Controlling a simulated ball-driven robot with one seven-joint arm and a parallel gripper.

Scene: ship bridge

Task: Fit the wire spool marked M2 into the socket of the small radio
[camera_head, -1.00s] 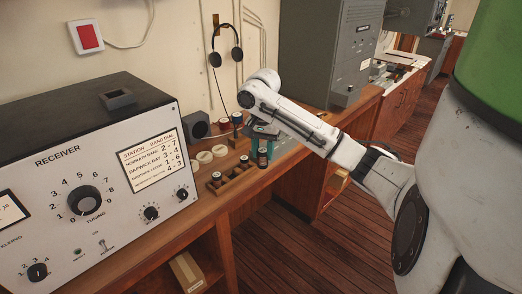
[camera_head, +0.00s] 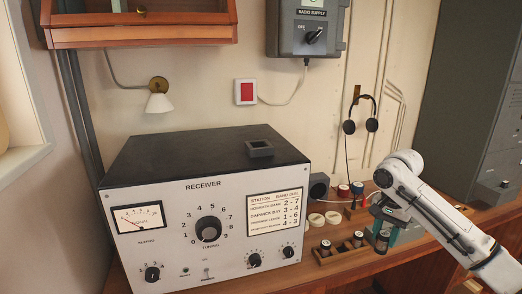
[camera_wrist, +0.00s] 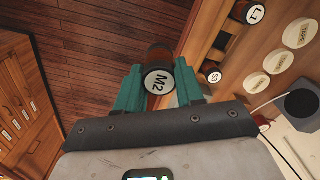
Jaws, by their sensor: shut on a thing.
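My gripper (camera_head: 384,232) has teal fingers and is shut on a dark brown wire spool, whose white end reads M2 in the wrist view (camera_wrist: 158,81). In the head view the spool (camera_head: 382,243) hangs near the right end of a wooden rack; whether it touches the rack cannot be told. A grey receiver (camera_head: 180,235) with a black top stands to the left on the bench. A dark square frame with an opening (camera_head: 259,150) sits on its top. No smaller radio is clearly identifiable; whether the frame is the socket cannot be told.
The wooden rack (camera_head: 337,257) holds other spools, marked L1 (camera_wrist: 255,14) and S3 (camera_wrist: 213,73) in the wrist view. White tape discs (camera_head: 316,220), a dark speaker box (camera_head: 318,186) and red and blue spools stand behind it. Headphones (camera_head: 350,126) hang on the wall.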

